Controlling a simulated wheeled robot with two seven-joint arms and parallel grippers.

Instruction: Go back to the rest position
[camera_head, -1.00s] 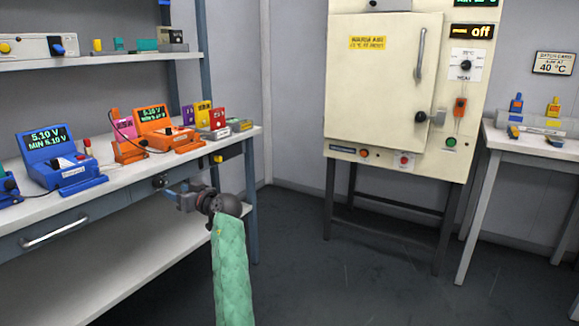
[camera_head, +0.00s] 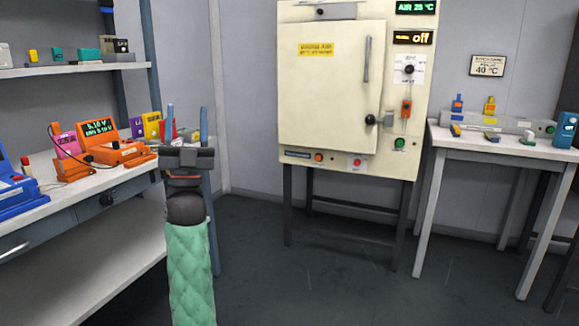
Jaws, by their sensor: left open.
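My left gripper (camera_head: 187,122) stands upright in front of the right end of the workbench, on an arm in a green quilted sleeve. Its two blue-grey fingers point up and are spread apart, with nothing held between them. Behind the fingers on the bench top are a purple pouch (camera_head: 137,127) and a yellow pouch (camera_head: 152,124); a red item there is partly hidden by the gripper. My right gripper does not show.
An orange meter (camera_head: 112,145) and a blue meter (camera_head: 14,192) stand on the workbench (camera_head: 128,177) at left. A cream oven (camera_head: 330,100) with its door shut stands at the back, its sign reading off. A white side table (camera_head: 500,150) is at right. The floor between is clear.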

